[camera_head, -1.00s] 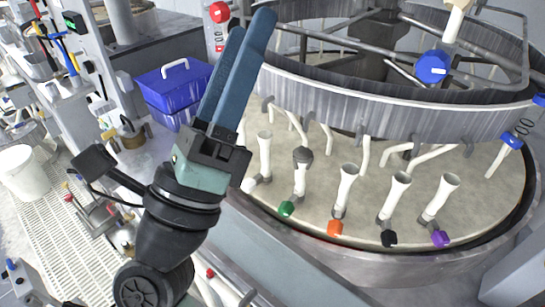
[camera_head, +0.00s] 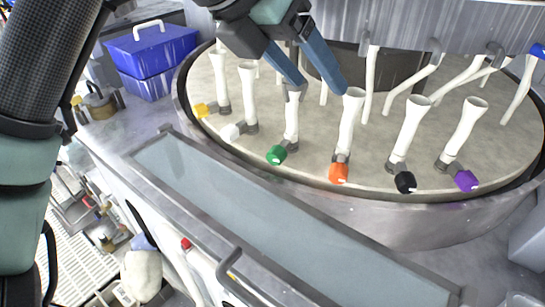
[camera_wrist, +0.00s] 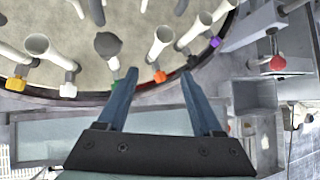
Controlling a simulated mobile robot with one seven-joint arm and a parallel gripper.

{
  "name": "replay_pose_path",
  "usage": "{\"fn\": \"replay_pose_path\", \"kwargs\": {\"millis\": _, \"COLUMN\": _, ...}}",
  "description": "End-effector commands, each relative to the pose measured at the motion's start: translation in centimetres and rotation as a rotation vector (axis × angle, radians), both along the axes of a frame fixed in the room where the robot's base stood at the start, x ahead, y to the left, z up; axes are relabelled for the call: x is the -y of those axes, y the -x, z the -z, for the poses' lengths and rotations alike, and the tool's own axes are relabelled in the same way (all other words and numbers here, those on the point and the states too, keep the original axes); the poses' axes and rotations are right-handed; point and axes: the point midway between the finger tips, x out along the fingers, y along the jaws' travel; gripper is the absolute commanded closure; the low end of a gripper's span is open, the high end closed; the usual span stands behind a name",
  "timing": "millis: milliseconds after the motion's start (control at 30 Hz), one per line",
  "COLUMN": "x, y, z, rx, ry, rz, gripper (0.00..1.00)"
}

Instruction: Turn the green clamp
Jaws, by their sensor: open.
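The green clamp (camera_head: 276,155) is a small green knob at the foot of a white tube near the front rim of the round platen (camera_head: 330,160). In the wrist view the green clamp (camera_wrist: 114,85) shows just left of the left fingertip, partly close to it. My gripper (camera_head: 322,88) is open and empty. In the head view its two blue fingers point down, above and behind the green clamp, with one near the top of the green clamp's tube. In the wrist view my gripper (camera_wrist: 160,77) has its fingers spread, with the orange clamp (camera_wrist: 160,76) between the tips.
White (camera_head: 230,132) and yellow (camera_head: 202,110) clamps stand to the left; orange (camera_head: 338,173), black (camera_head: 405,182) and purple (camera_head: 466,180) ones to the right. Upright white tubes stand close together. A long grey trough (camera_head: 230,200) runs before the platen. Blue boxes (camera_head: 150,60) stand at the back left.

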Motion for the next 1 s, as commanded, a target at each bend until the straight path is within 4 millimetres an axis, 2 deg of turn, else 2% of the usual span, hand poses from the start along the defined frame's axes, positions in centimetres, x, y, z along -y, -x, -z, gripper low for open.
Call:
{"fn": "replay_pose_path", "kwargs": {"millis": 33, "x": -2.0, "y": -0.1, "z": 1.5, "rx": -0.035, "ry": -0.082, "rz": -0.059, "gripper": 0.32}}
{"fn": "replay_pose_path", "kwargs": {"millis": 100, "x": -4.2, "y": 0.0, "z": 2.4, "rx": -0.083, "ry": -0.169, "rz": -0.128, "gripper": 0.32}}
{"fn": "replay_pose_path", "kwargs": {"millis": 200, "x": -6.3, "y": 0.2, "z": 2.9, "rx": -0.125, "ry": -0.247, "rz": -0.195, "gripper": 0.32}}
{"fn": "replay_pose_path", "kwargs": {"millis": 300, "x": -7.2, "y": 0.3, "z": 3.2, "rx": -0.144, "ry": -0.279, "rz": -0.224, "gripper": 0.32}}
{"fn": "replay_pose_path", "kwargs": {"millis": 467, "x": -6.9, "y": -0.1, "z": 4.5, "rx": -0.150, "ry": -0.281, "rz": -0.227, "gripper": 0.32}}
{"fn": "replay_pose_path", "kwargs": {"millis": 800, "x": -5.1, "y": -2.1, "z": 10.8, "rx": -0.149, "ry": -0.277, "rz": -0.220, "gripper": 0.32}}
{"fn": "replay_pose_path", "kwargs": {"millis": 1000, "x": -4.4, "y": -3.1, "z": 13.7, "rx": -0.147, "ry": -0.277, "rz": -0.222, "gripper": 0.32}}
